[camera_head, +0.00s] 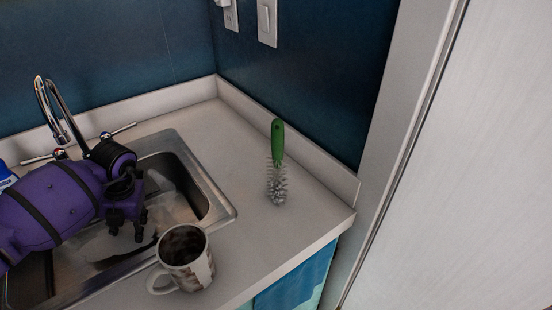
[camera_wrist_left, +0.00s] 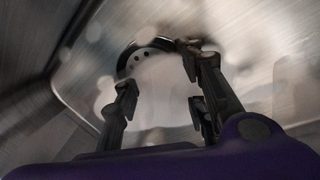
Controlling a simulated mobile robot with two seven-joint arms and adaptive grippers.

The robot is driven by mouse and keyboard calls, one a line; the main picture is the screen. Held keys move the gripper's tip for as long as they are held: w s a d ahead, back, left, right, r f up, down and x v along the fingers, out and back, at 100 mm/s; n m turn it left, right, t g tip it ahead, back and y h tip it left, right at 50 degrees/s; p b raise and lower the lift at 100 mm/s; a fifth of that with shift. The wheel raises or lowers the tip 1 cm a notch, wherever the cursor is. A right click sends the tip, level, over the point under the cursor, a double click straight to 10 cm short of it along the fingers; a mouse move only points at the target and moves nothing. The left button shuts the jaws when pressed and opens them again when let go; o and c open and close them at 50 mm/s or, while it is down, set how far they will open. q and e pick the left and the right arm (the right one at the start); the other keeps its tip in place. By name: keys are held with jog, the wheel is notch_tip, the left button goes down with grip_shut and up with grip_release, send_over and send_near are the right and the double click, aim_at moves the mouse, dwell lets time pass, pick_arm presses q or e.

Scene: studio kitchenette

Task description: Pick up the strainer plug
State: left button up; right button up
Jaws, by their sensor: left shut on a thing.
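My left gripper (camera_head: 127,225) reaches from the left over the sink basin, its fingers pointing down. In the left wrist view, the strainer plug (camera_wrist_left: 140,57) is a dark-rimmed round piece with small holes, at the fingertips of my left gripper (camera_wrist_left: 160,70). The gripper is shut on it, near its rim. The plug's lower part is hard to make out against the blurred steel. In the head view the plug cannot be made out. My right gripper is in neither view.
The steel sink (camera_head: 217,204) is set in a pale counter (camera_head: 240,236). A patterned mug (camera_head: 199,271) stands at the sink's front right edge, close to my gripper. A green-handled brush (camera_head: 278,142) is farther right. A chrome faucet (camera_head: 44,98) rises behind my arm.

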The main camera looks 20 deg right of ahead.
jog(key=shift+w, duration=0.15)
